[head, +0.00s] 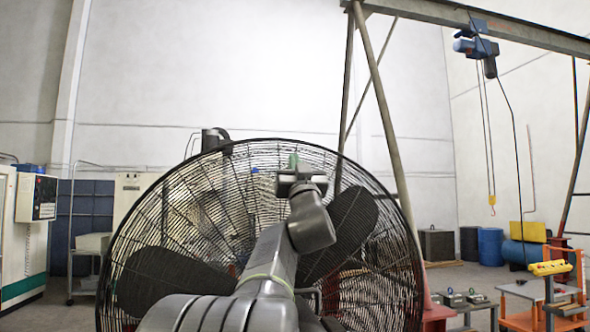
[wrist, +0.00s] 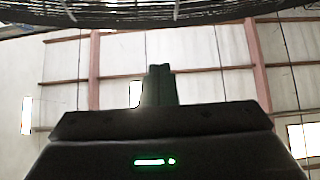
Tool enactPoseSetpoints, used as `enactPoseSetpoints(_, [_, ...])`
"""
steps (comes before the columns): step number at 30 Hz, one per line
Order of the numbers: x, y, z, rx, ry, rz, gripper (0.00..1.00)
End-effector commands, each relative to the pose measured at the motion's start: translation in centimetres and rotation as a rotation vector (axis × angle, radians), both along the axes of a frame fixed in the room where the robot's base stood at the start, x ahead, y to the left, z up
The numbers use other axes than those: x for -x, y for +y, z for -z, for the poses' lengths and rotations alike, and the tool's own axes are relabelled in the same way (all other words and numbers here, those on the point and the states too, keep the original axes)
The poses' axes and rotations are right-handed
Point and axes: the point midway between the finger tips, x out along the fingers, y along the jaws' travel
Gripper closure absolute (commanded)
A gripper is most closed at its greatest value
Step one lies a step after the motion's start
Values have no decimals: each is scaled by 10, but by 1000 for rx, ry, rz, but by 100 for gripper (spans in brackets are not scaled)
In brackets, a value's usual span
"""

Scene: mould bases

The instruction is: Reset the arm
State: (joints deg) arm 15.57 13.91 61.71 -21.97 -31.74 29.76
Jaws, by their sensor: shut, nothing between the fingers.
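My arm rises from the bottom middle of the head view, folded up in front of a large black caged fan. My gripper (head: 294,162) is at its top end, with greenish fingers pointing up before the fan's cage. In the wrist view my gripper's fingers (wrist: 159,84) stand upright together at the centre, with nothing between them. The gripper is shut and empty. I cannot tell whether the arm touches the fan cage.
The large fan (head: 160,215) fills the middle of the head view, close behind the arm. A gantry hoist (head: 478,48) hangs at upper right. Blue barrels (head: 490,246), an orange cart (head: 530,318) and a low table with metal blocks (head: 465,300) stand at right. A machine cabinet (head: 25,230) stands at left.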

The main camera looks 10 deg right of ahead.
Motion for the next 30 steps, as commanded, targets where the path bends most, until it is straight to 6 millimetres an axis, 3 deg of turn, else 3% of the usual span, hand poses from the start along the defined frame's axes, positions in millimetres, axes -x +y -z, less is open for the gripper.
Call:
enactPoseSetpoints(1, [10,0,12,-1,1,1,100])
enactPoseSetpoints(6, [35,0,26,0,0,0,100])
enactPoseSetpoints(12, [48,0,33,1,1,-1,100])
enactPoseSetpoints(24, [49,0,32,0,1,-1,100])
enactPoseSetpoints(30, [33,0,21,-1,3,-2,100])
